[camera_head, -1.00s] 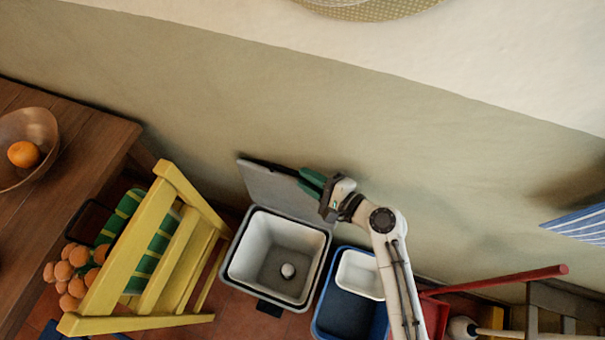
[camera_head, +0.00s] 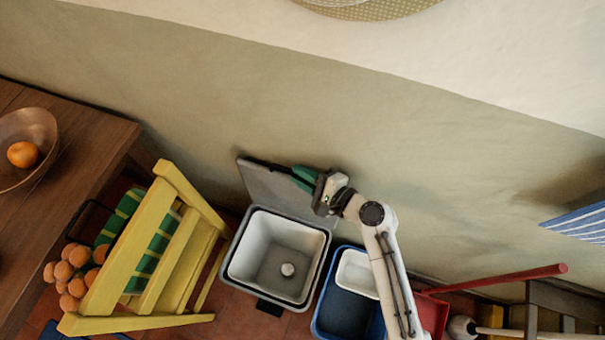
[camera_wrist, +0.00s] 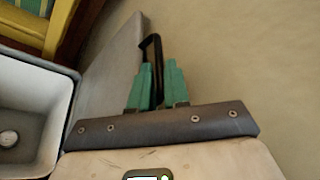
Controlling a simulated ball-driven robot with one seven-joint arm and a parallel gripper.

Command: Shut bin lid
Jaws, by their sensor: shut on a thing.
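The grey bin (camera_head: 325,262) stands on the floor with a white inner bucket (camera_head: 250,245). Its grey lid (camera_head: 268,188) is open, tilted up towards the wall; it also shows in the wrist view (camera_wrist: 108,65). A black bar-like handle (camera_wrist: 152,42) runs along the lid's edge. My gripper (camera_head: 296,172) is at the lid's upper right edge. In the wrist view its green fingers (camera_wrist: 159,72) are close together, with the handle's black end between them. The fingers hide the exact contact.
A yellow chair (camera_head: 150,255) stands close left of the bin. A blue tub (camera_head: 345,315) with a white tray (camera_head: 362,272) is close on the right. A small round pale object (camera_head: 288,269) lies inside the bin. The wall is right behind the lid.

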